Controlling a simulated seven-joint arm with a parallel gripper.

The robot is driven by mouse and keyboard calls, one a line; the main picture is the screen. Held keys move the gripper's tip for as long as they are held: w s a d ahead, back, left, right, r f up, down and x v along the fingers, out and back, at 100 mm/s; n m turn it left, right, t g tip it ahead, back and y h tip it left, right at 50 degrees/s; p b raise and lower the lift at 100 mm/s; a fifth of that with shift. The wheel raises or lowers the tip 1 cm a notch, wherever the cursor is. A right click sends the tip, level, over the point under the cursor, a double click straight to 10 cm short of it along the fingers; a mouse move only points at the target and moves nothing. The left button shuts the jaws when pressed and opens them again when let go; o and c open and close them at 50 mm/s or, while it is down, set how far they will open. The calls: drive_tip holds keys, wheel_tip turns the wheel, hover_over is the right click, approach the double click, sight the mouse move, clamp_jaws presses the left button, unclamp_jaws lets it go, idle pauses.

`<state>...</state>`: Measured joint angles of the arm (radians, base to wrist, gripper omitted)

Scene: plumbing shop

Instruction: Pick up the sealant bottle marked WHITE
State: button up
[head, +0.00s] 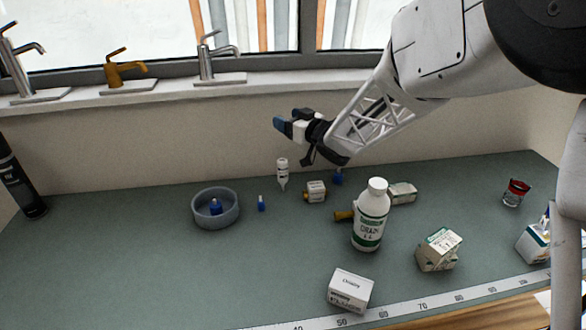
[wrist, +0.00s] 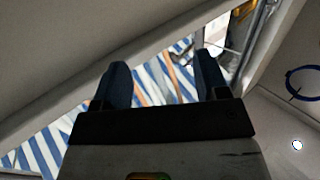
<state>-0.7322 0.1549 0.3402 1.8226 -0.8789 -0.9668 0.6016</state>
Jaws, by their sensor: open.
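A small white bottle (head: 282,171) with a narrow tip pointing down is at the back of the bench in the head view. Its label is too small to read, so I cannot tell if it is marked WHITE. A large white bottle (head: 370,218) with a green-edged label, seemingly starting "DRAI", stands upright nearer the front. My gripper (head: 281,123) is in the air above the small bottle in the picture, its blue fingers pointing left. In the wrist view my gripper (wrist: 162,80) has its fingers apart with nothing between them. No bottle shows there.
A grey round dish (head: 229,219) holds a blue piece; another blue piece (head: 261,203) lies beside it. Small boxes (head: 350,290), (head: 439,250) and (head: 316,191) surround the large bottle. A dark canister (head: 18,182) stands far left. The front left bench is clear.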

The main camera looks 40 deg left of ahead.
sight(286, 163)
wheel_tip(286, 163, down, 16)
drive_tip(key=shift+r, duration=0.2)
drive_tip(key=shift+w+a, duration=0.25)
drive_tip(key=shift+a, duration=1)
drive_tip(key=shift+w+a, duration=0.2)
drive_tip(key=shift+a, duration=1)
drive_tip(key=c, duration=1.1)
drive_tip(key=shift+o, duration=0.2)
drive_tip(key=shift+r, duration=0.15)
